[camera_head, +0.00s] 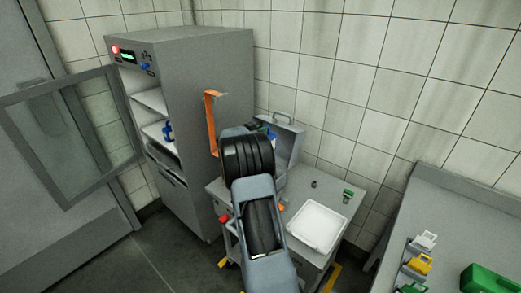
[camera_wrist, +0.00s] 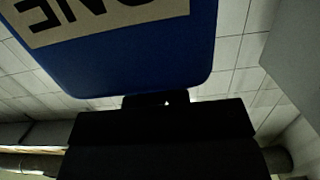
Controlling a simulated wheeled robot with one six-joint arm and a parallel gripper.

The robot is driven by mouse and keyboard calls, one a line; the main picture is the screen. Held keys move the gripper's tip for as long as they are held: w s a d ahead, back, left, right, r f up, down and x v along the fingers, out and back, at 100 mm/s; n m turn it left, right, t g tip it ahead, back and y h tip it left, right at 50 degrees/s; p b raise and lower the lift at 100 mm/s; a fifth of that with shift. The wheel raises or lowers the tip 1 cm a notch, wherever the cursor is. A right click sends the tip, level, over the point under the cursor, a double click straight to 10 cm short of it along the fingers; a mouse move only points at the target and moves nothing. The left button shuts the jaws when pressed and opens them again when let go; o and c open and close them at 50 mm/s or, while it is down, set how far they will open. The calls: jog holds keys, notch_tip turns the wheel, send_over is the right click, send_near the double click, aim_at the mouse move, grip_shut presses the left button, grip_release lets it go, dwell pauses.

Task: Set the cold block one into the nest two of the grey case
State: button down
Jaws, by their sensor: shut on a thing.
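The cold block one (camera_wrist: 125,55) is blue with a tan label reading upside-down "ONE", partly cut off, and fills the upper wrist view. My gripper (camera_wrist: 158,100) is shut on it; the fingers show only as dark shapes. In the head view my arm hides the gripper and most of what it holds. A small blue patch (camera_head: 270,133) shows just right of my arm, in front of the grey case (camera_head: 292,145). The case stands on the cart with its lid raised. Its nests are hidden behind my arm, so I cannot tell the block's position over them.
A grey cabinet (camera_head: 205,75) with its glass door (camera_head: 75,135) open stands left; a blue item (camera_head: 167,132) is on its shelf. The cart holds a white tray (camera_head: 318,226). A bench (camera_head: 455,215) with cases is right.

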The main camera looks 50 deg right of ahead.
notch_tip(320, 180, down, 6)
jog(key=b, duration=0.5)
jog(key=shift+s+d+f, duration=0.1)
jog(key=shift+s+d, duration=0.05)
jog(key=shift+p, duration=0.3)
notch_tip(320, 180, down, 11)
jog(key=b, duration=0.5)
jog(key=shift+s+a+f+b, duration=0.2)
jog(key=shift+s+a+b, duration=0.15)
jog(key=shift+b, duration=0.05)
dwell(0.8)
jog(key=shift+f, duration=0.1)
dwell(0.6)
jog(key=shift+s+a+f+b, duration=0.15)
jog(key=shift+a+f+b, duration=0.1)
jog(key=shift+f+b, duration=0.2)
dwell(0.5)
jog(key=c, duration=1.4)
grip_release()
jog(key=shift+w+d+f, duration=0.2)
jog(key=shift+d+f, duration=0.15)
jog(key=shift+d, duration=0.15)
jog(key=shift+w+d+f, duration=0.2)
jog(key=shift+d+f, duration=0.1)
jog(key=shift+d, duration=0.2)
jog(key=o, duration=0.4)
jog(key=shift+a+r, duration=0.4)
jog(key=shift+r, duration=0.1)
jog(key=shift+c, duration=0.2)
